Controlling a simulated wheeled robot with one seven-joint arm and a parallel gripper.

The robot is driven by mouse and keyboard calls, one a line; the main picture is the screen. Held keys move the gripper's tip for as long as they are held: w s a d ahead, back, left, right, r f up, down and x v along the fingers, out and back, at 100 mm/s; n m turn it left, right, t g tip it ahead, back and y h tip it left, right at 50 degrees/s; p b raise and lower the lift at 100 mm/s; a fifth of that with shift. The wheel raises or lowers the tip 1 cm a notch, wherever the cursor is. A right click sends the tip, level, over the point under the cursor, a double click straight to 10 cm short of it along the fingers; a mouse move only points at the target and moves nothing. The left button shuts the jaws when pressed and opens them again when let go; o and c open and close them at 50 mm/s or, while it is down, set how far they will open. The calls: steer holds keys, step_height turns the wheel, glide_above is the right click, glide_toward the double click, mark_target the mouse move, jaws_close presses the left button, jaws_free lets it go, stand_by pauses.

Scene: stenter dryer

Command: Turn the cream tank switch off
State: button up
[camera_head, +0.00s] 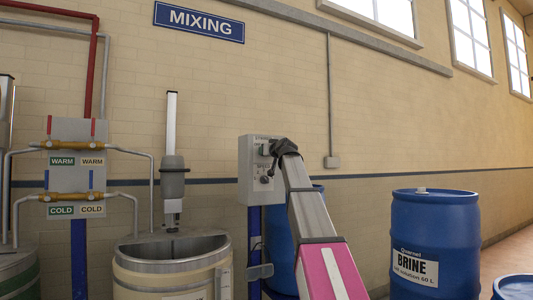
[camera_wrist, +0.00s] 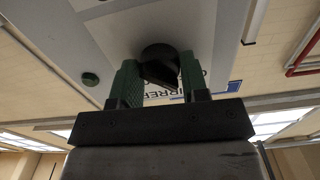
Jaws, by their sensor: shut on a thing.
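The cream tank (camera_head: 130,284) stands at the lower middle of the head view, with a stirrer (camera_head: 172,185) upright over its open top. To its right, a grey control box (camera_head: 246,175) is mounted on a blue post. My gripper (camera_head: 272,150) is at the upper part of this box and hides part of it. In the wrist view, my gripper (camera_wrist: 160,75) has its green fingers on either side of a black switch knob (camera_wrist: 160,52) and is shut on it. Lettering on the panel behind is partly hidden; "IRRER" can be read. The knob's setting is hard to tell.
Blue barrels, one marked BRINE (camera_head: 435,235), stand to the right. Warm and cold valve pipes (camera_head: 75,170) are on the left wall.

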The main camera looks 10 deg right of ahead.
steer(key=shift+n, duration=0.3)
steer(key=o, duration=0.9)
steer(key=shift+s, duration=0.1)
steer(key=v, duration=1)
steer(key=shift+s, duration=0.35)
steer(key=shift+d, duration=0.1)
